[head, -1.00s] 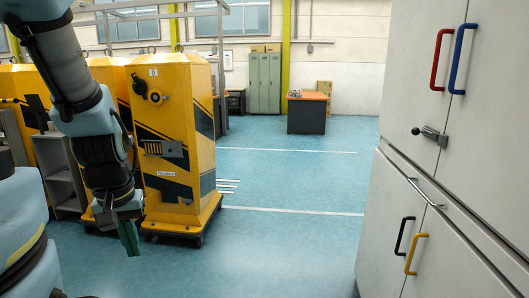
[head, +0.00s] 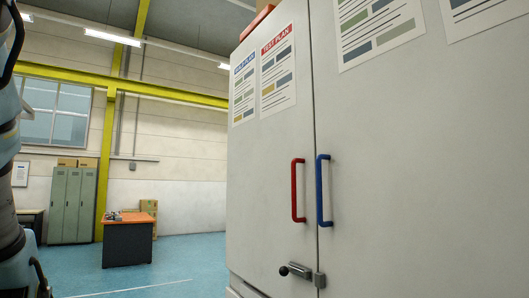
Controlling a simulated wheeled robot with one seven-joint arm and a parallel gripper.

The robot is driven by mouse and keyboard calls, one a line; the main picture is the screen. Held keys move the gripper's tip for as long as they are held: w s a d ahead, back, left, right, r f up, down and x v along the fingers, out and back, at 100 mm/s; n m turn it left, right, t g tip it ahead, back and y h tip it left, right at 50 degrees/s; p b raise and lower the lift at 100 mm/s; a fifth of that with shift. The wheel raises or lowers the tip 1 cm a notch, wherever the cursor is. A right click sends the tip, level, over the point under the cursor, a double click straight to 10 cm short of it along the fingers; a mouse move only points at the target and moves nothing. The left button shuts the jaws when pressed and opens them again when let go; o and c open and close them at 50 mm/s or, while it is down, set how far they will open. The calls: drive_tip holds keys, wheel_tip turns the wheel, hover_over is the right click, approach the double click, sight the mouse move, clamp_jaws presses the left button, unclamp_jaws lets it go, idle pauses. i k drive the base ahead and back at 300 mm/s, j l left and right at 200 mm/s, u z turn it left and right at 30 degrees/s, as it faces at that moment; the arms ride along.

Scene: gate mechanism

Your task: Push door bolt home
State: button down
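The door bolt (head: 295,271) is a small metal bolt with a dark round knob, low on the left door of a tall white cabinet. A metal catch (head: 319,280) sits just across the seam on the right door. I cannot tell whether the bolt's tip enters the catch. The left door (head: 266,170) has a red handle (head: 298,190), and the right door (head: 420,170) has a blue handle (head: 324,190). Both doors look closed. My gripper is out of view; only part of my arm shows at the left edge.
Posters (head: 278,70) hang on the upper doors. An orange-topped desk (head: 128,243) and green lockers (head: 72,205) stand far back at the left. The blue floor (head: 190,255) between the desk and the cabinet is clear.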

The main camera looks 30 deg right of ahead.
sight(283, 270)
drive_tip(key=i+z, duration=0.25)
drive_tip(key=i, duration=0.35)
drive_tip(key=i+j+z, duration=0.25)
drive_tip(key=i, duration=0.4)
drive_tip(key=i+z, duration=0.25)
drive_tip(key=z, duration=0.25)
drive_tip(key=i+j+z, duration=0.1)
drive_tip(key=z, duration=0.35)
drive_tip(key=i+j+z, duration=0.25)
drive_tip(key=z, duration=0.25)
drive_tip(key=i+j+z, duration=0.25)
drive_tip(key=z, duration=0.25)
drive_tip(key=i+j+z, duration=0.2)
drive_tip(key=z, duration=0.15)
drive_tip(key=i+j+z, duration=0.2)
drive_tip(key=j+z, duration=0.15)
drive_tip(key=i+j+z, duration=0.1)
drive_tip(key=j+z, duration=0.3)
